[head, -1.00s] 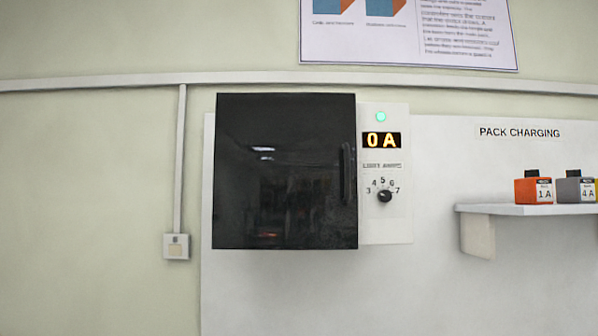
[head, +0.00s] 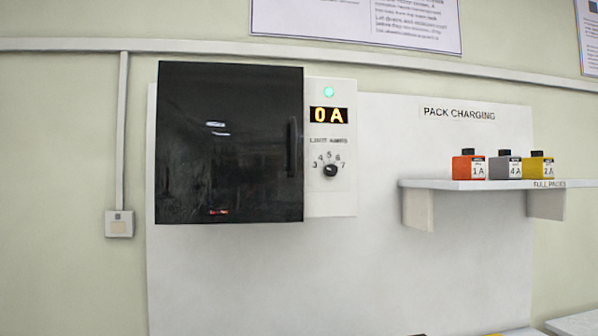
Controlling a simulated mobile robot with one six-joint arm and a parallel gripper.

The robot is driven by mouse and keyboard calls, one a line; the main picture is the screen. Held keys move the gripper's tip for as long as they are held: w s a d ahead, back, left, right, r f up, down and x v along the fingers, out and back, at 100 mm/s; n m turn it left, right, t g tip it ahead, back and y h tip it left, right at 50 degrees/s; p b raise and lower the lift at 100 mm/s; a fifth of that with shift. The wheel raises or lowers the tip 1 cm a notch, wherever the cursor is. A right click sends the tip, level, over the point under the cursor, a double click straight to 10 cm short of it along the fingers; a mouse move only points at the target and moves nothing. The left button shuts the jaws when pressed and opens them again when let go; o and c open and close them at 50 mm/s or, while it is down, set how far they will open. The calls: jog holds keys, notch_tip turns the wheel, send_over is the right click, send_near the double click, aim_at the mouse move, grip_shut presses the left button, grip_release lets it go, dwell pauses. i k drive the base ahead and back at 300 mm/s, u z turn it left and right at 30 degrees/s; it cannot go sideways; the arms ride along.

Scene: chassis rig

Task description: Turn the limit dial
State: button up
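The limit dial (head: 330,171) is a small round black knob on the white control panel (head: 343,200). The panel joins the right side of a black cabinet (head: 230,150) with a shut dark door and a vertical handle (head: 293,147). My gripper is not in view.
A white shelf (head: 480,185) on the right holds an orange pack (head: 469,167), a grey pack (head: 505,168) and a yellow pack (head: 537,168). A wall socket (head: 119,223) is at the left. Pale surfaces (head: 575,324) show at the lower right. The space before the dial looks clear.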

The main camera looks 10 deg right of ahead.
aim_at(331, 170)
jog(key=i, duration=0.15)
jog(key=z, duration=0.1)
jog(key=k, duration=1.15)
jog(key=u, duration=0.8)
jog(key=i, duration=1.2)
jog(key=z, duration=0.25)
